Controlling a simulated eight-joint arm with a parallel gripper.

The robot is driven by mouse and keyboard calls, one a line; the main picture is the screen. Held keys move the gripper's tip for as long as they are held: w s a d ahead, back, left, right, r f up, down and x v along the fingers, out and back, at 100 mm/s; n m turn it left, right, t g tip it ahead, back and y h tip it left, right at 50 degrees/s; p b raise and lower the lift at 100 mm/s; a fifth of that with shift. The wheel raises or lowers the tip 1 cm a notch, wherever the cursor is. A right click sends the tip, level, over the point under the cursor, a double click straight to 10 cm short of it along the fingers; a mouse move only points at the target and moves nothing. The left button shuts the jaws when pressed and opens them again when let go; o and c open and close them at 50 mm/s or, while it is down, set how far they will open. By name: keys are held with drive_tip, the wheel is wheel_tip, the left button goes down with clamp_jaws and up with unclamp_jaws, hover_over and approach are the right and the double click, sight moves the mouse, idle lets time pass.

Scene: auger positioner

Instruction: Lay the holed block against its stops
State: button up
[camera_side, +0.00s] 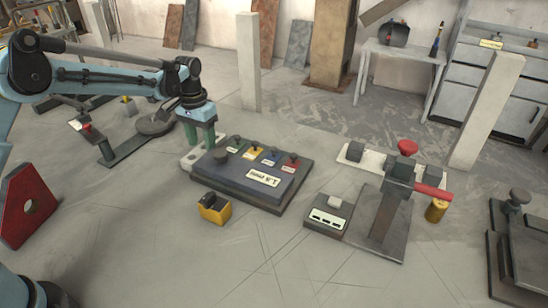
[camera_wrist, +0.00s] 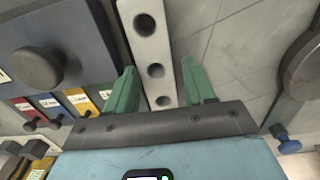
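A pale grey holed block (camera_wrist: 151,35) with several round holes in a row shows in the wrist view. In the side view it lies at the left end of the dark panel (camera_side: 247,187), partly hidden by my gripper (camera_side: 200,145). My gripper points down over it. In the wrist view its green fingers (camera_wrist: 160,85) are apart, one on each side of the block's near end, with gaps visible. On the right, a pale plate (camera_side: 347,160) carries dark blocks (camera_side: 355,150), which may be the stops.
The panel bears a round dark knob (camera_side: 221,154) and coloured labels. A yellow-black box (camera_side: 214,209) stands in front. A small grey box (camera_side: 328,216) and a yellow cylinder (camera_side: 436,211) are by the fixture. Pale posts (camera_side: 248,62) rise behind. The front floor is clear.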

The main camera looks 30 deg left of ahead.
drive_tip(key=s+d+r+t, duration=0.1)
drive_tip(key=s+r, duration=0.2)
drive_tip(key=r, duration=0.5)
drive_tip(key=s+d+r+t, duration=0.1)
drive_tip(key=s+r, duration=0.1)
drive_tip(key=r, duration=0.7)
drive_tip(key=s+d+f+t, duration=0.1)
drive_tip(key=s+f+t, duration=0.1)
drive_tip(key=s, duration=0.6)
drive_tip(key=s+d+f+t, duration=0.1)
drive_tip(key=s+f+t, duration=0.2)
drive_tip(key=s, duration=0.6)
drive_tip(key=shift+s+d+f, duration=0.25)
drive_tip(key=shift+d+f, duration=0.05)
drive_tip(key=shift+d, duration=0.05)
